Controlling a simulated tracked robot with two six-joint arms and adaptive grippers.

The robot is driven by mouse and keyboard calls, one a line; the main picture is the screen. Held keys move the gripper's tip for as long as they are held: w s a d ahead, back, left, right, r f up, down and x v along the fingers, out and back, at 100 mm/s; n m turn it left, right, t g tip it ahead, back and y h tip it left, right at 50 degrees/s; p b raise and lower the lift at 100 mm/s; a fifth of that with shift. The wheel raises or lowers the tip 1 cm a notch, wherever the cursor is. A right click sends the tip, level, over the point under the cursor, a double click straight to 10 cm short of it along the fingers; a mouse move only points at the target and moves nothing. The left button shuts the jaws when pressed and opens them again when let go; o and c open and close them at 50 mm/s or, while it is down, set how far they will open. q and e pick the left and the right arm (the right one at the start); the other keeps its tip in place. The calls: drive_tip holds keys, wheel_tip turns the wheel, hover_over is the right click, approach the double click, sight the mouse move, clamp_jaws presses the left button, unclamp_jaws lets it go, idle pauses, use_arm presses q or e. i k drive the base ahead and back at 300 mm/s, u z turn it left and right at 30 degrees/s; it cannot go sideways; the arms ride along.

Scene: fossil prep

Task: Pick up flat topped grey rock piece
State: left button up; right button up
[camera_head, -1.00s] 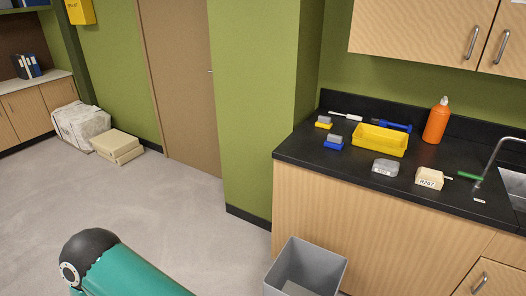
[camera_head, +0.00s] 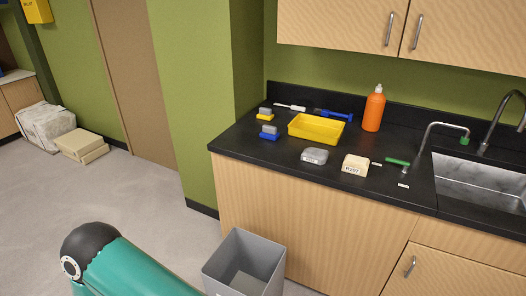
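A grey rock piece (camera_head: 314,155) with a flat-looking top and a pale label on its front lies on the black countertop (camera_head: 290,175). It sits near the front edge, left of a cream block (camera_head: 355,165) marked H207. Two smaller grey pieces sit further left, one on a blue base (camera_head: 269,136) and one on a yellow base (camera_head: 265,116). Neither of my grippers is in view; only part of my teal arm shows at the bottom left.
A yellow tray (camera_head: 316,128), an orange bottle (camera_head: 374,108), a blue tool (camera_head: 334,115) and a green-handled tool (camera_head: 397,162) share the counter. A sink (camera_head: 480,180) is at right. A grey bin (camera_head: 245,262) stands in front of the cabinet. The floor at left is open.

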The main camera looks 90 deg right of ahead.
sight(320, 157)
drive_tip(key=k, duration=2.15)
drive_tip(key=u, duration=2.1)
drive_tip(key=i, duration=0.1)
drive_tip(key=z, duration=3.65)
drive_tip(key=i, duration=1)
drive_tip(key=u, duration=0.05)
